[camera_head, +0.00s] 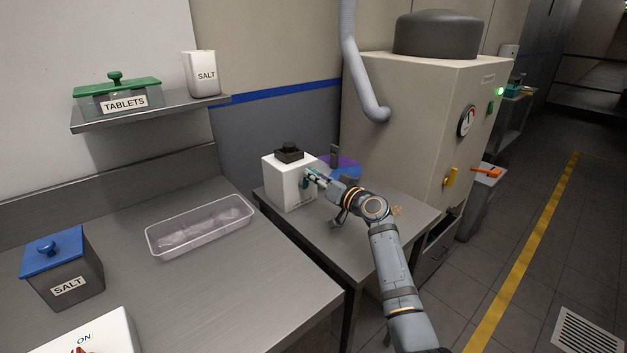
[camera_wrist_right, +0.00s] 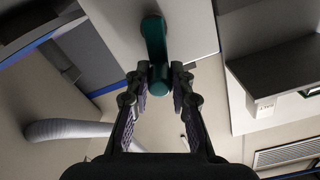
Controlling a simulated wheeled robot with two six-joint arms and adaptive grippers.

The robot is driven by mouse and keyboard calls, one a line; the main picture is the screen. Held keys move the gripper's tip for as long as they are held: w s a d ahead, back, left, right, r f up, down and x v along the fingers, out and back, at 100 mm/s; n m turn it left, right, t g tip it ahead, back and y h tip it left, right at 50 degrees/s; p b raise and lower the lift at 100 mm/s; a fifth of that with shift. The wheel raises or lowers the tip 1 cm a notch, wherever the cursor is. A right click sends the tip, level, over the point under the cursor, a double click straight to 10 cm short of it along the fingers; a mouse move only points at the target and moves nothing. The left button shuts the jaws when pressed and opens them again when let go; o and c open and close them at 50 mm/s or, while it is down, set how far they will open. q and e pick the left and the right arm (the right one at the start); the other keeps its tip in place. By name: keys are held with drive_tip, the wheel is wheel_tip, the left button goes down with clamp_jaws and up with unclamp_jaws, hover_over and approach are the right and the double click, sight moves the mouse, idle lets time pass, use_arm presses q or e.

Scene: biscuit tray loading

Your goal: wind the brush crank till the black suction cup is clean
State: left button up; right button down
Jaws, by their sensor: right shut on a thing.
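A white box (camera_head: 283,186) stands on the small steel table, with a dark square top piece (camera_head: 289,155) and a small black round thing (camera_head: 290,146) on it. This may be the black suction cup, but how clean it is cannot be told. A dark green crank (camera_head: 306,180) is on the box's right side. My right gripper (camera_head: 312,174) reaches it from the right and is shut on the crank's handle. In the right wrist view the green crank (camera_wrist_right: 155,40) runs down between the fingertips (camera_wrist_right: 159,78). My left gripper is not in view.
Blue (camera_head: 348,172) and purple (camera_head: 345,161) items lie behind my right gripper. A big beige machine (camera_head: 400,110) stands behind the small table (camera_head: 325,240). On the left counter are a clear tray (camera_head: 160,246) and a blue-lidded salt box (camera_head: 68,285).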

drive_tip(key=shift+d+f+m, duration=0.1)
drive_tip(key=shift+d+m, duration=0.05)
drive_tip(key=shift+m, duration=0.25)
drive_tip(key=c, duration=1.2)
unclamp_jaws()
drive_tip(key=shift+o, duration=0.2)
drive_tip(key=shift+d, duration=0.1)
drive_tip(key=v, duration=1.1)
drive_tip(key=shift+s+d, duration=0.15)
drive_tip(key=shift+s, duration=0.25)
